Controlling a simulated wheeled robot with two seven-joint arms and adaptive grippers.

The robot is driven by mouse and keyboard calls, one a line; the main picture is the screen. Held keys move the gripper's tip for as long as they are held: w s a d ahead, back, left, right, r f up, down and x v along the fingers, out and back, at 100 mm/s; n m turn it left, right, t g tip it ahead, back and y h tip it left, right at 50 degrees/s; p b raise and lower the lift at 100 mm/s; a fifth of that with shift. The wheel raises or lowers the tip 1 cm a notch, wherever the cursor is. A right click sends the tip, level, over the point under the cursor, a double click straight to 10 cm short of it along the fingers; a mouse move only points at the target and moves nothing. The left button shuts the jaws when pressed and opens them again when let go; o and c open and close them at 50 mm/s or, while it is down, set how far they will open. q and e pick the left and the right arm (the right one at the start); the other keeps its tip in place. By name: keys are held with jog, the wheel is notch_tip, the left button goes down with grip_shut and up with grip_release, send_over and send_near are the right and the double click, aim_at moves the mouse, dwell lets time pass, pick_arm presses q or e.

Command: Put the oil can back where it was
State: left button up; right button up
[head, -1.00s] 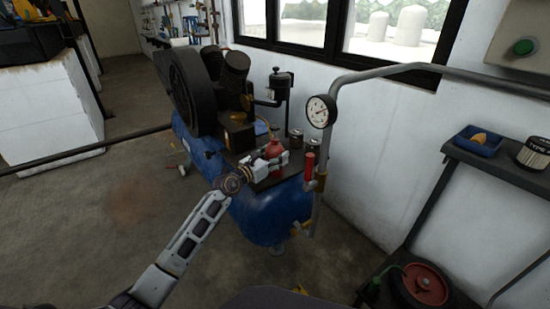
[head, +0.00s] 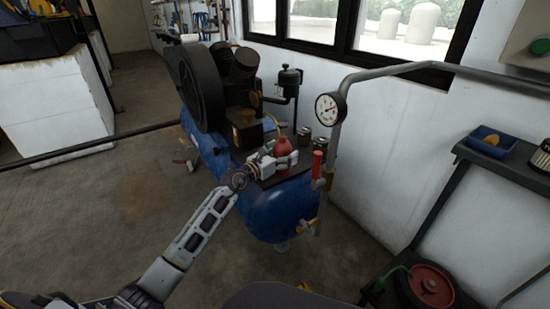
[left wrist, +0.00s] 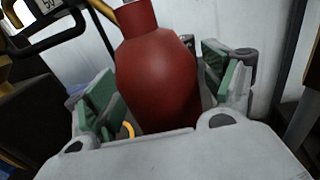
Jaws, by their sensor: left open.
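The red oil can (head: 284,146) stands on the dark plate on top of the blue compressor tank. It looks upright in the head view. In the left wrist view the red can (left wrist: 158,75) fills the middle, between the green-padded fingers. My left gripper (head: 280,157) is open around the can, with a finger on each side and a visible gap beside the pads. The can's underside is hidden by the gripper in the wrist view. My right gripper is not in view.
Two small cans (head: 311,138) stand behind the oil can. The pressure gauge (head: 328,107), red-handled valve (head: 317,165) and grey pipe (head: 340,130) rise to the right. The compressor's black flywheel (head: 193,88) is at the left. A blue tray (head: 490,142) sits on the right shelf.

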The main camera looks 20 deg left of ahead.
aim_at(276, 156)
pick_arm(q)
jog(key=shift+r, duration=0.1)
jog(key=shift+p+v, duration=0.35)
jog(key=shift+v, duration=0.7)
jog(key=shift+p+v, duration=0.35)
jog(key=shift+v, duration=2.15)
jog(key=shift+p+v, duration=0.35)
jog(key=shift+v, duration=1.6)
jog(key=shift+s+a, duration=0.25)
jog(key=shift+s, duration=0.15)
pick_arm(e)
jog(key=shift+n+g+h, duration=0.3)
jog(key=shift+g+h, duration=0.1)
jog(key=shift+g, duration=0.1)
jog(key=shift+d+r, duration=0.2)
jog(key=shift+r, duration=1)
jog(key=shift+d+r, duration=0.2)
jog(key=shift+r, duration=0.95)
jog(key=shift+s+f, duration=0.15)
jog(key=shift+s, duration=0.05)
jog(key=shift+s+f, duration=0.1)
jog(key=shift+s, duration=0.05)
